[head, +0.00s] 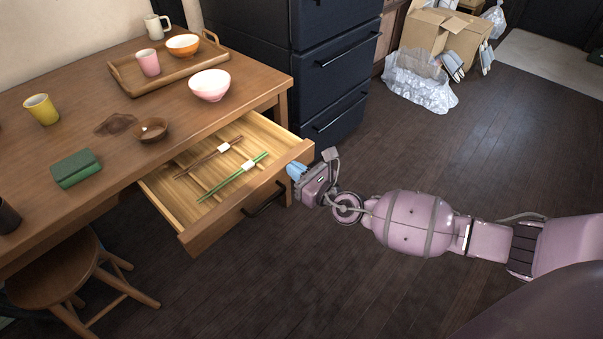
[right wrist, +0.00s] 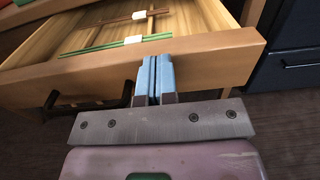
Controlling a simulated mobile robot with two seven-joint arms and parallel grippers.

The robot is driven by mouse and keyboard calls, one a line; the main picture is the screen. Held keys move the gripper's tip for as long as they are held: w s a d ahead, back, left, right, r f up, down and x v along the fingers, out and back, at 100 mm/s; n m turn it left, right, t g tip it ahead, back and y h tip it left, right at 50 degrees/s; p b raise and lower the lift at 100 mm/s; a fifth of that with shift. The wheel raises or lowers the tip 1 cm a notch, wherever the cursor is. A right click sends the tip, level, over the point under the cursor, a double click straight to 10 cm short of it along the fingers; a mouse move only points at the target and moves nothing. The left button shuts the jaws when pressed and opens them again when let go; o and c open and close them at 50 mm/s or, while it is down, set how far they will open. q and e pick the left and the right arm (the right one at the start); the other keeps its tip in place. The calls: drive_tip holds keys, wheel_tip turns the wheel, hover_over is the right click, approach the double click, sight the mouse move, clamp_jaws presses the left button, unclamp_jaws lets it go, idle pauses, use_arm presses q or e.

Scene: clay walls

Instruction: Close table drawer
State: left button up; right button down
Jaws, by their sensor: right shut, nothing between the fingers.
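The table drawer (head: 240,212) is pulled open from the brown wooden table (head: 120,140). Its inside shows, with a brown pair of chopsticks (head: 212,155) and a green pair (head: 235,176), each with a white band. A dark handle (head: 265,199) is on its front. My right gripper (head: 293,171) is at the right end of the drawer front, with its blue fingers shut and empty. In the right wrist view the fingers (right wrist: 155,80) overlap the drawer front (right wrist: 215,62), right of the handle; I cannot tell whether they touch it. My left gripper is not in view.
A stool (head: 60,265) stands front left. A dark cabinet (head: 335,75) stands behind.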

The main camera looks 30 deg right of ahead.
idle(0.3)
drive_tip(key=b, duration=0.3)
approach(240, 139)
drive_tip(key=shift+w+a+r, duration=0.25)
drive_tip(key=shift+w+r, duration=0.2)
drive_tip(key=shift+w, duration=0.15)
drive_tip(key=shift+w+a+r, duration=0.25)
drive_tip(key=shift+w+r, duration=0.25)
drive_tip(key=shift+w, duration=0.15)
drive_tip(key=b+x, duration=0.1)
drive_tip(key=x, duration=0.5)
drive_tip(key=shift+w+a+r, duration=0.1)
drive_tip(key=shift+w+r, duration=0.05)
drive_tip(key=shift+w, duration=0.15)
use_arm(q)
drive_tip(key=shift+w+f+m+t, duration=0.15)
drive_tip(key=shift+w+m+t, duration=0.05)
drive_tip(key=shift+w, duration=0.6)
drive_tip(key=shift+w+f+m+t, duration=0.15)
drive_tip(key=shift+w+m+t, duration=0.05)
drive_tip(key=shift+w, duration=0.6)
use_arm(e)
drive_tip(key=shift+w+a+r, duration=0.1)
drive_tip(key=shift+w+r, duration=0.05)
drive_tip(key=shift+w, duration=0.3)
drive_tip(key=shift+s, duration=0.1)
